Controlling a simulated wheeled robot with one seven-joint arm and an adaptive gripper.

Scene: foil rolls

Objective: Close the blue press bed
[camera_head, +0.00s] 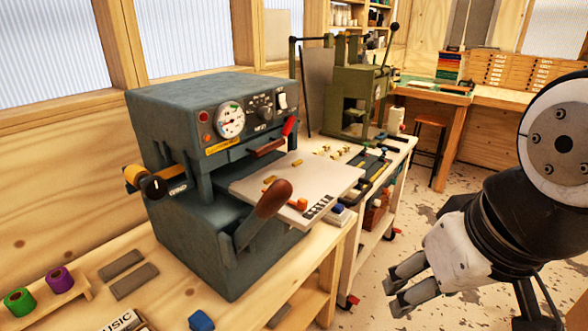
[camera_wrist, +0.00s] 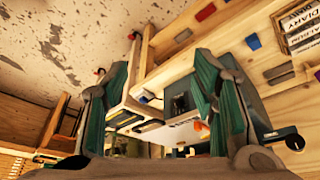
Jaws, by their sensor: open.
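The blue press (camera_head: 165,115) stands on the wooden bench left of centre in the head view, with a gauge and switches on its front. Its pale flat bed (camera_head: 300,178) sticks out to the front right, with small brass pieces on it. A lever with a brown knob (camera_head: 274,198) rises in front of the bed. My gripper (camera_head: 394,297) is at the lower right, open and empty, over the floor and apart from the press. In the wrist view its two fingers (camera_wrist: 158,75) stand wide apart; part of the press (camera_wrist: 262,105) shows beyond the right finger.
A green press (camera_head: 352,98) stands behind on a white cart (camera_head: 400,152) with tools. Foil rolls (camera_head: 60,279) and grey bars (camera_head: 133,281) lie on the bench at left. A stool (camera_head: 430,125) stands at the back. The floor (camera_head: 440,205) between bench and arm is clear.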

